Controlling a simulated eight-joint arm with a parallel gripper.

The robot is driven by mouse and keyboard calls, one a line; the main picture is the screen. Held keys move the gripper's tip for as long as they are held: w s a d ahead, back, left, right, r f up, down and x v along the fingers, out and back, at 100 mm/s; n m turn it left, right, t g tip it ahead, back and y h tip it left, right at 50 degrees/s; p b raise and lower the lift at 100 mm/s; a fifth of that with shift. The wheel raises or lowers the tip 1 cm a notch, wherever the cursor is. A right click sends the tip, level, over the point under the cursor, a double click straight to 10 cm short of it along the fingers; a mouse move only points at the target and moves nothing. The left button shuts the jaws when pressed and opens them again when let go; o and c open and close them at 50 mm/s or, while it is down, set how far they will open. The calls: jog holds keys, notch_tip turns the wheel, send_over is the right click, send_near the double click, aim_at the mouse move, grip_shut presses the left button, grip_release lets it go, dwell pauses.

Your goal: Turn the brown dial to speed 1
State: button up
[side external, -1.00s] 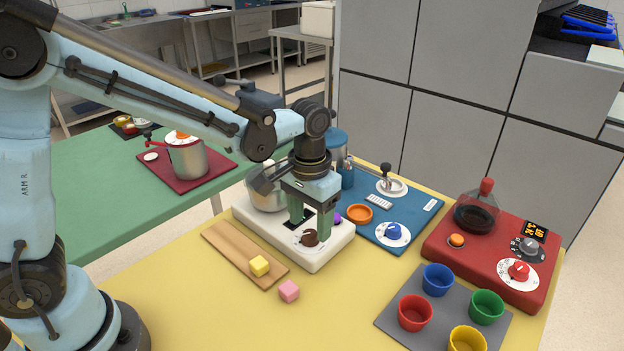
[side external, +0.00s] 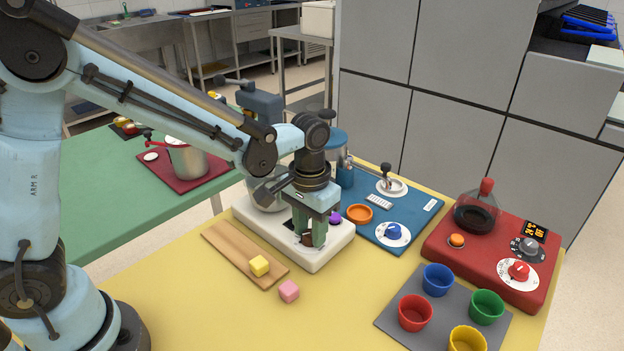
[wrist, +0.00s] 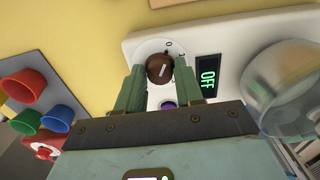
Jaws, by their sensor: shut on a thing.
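The brown dial (wrist: 160,68) sits on a white round scale on the white mixer base (side external: 325,255). A short pale pointer line shows on its top, tilted. My gripper (wrist: 158,74) is shut on the dial, one green finger on each side of it. In the side view my gripper (side external: 308,241) mostly hides the dial. Scale marks show near the dial, one like a 0, but some are hidden by the fingers.
A purple knob (side external: 334,216) is close behind the fingers. The mixer bowl (side external: 268,192) stands at the base's back left. A blue unit (side external: 415,228) is to the right. A wooden board (side external: 225,243), yellow cube (side external: 259,266) and pink cube (side external: 289,291) lie in front.

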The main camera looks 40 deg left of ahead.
aim_at(310, 233)
jog(key=shift+m, duration=0.3)
jog(key=m, duration=0.3)
jog(key=shift+m, duration=2)
jog(key=o, duration=1)
jog(key=shift+r, duration=0.1)
notch_tip(310, 233, up, 12)
jog(key=shift+f, duration=0.1)
